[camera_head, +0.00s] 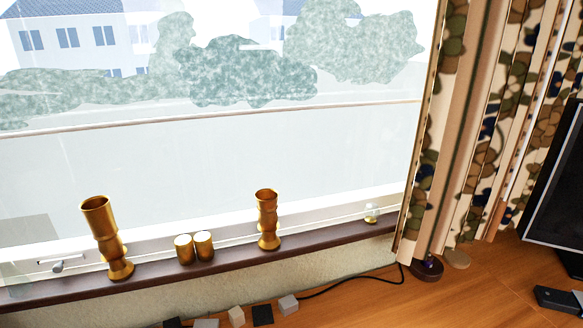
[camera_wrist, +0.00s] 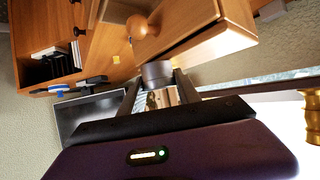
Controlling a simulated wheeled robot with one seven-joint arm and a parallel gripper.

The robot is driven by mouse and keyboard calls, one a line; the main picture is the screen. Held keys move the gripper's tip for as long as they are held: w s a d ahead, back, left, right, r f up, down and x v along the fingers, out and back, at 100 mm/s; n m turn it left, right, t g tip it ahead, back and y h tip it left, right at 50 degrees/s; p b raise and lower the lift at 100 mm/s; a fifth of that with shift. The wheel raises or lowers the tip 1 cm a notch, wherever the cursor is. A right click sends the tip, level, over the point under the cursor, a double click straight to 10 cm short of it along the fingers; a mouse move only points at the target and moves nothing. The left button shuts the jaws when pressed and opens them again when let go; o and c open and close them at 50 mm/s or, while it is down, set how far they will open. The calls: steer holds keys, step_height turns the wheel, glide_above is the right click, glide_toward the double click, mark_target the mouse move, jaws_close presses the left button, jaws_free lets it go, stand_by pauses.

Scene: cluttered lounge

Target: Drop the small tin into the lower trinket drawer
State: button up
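The small tin (camera_wrist: 158,73), a dark grey and shiny metal cylinder, is between the two fingers of my gripper (camera_wrist: 159,82) in the wrist view. The fingers appear closed on its sides. Just beyond it is a wooden drawer unit (camera_wrist: 185,22) with a round wooden knob (camera_wrist: 139,28). A dark gap runs between its knobbed front and a lighter wooden panel (camera_wrist: 215,46). I cannot tell whether this is the lower drawer or see inside it. Neither my gripper nor the drawer unit shows in the head view.
In the head view, two tall gold vases (camera_head: 107,240) (camera_head: 267,220) and two gold cups (camera_head: 194,247) stand on the window sill. Several small blocks (camera_head: 262,315) and a black cable lie below. A wooden shelf (camera_wrist: 57,82) with dark items is left in the wrist view.

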steer(key=o, duration=0.5)
steer(key=b+v, duration=0.1)
steer(key=v, duration=0.7)
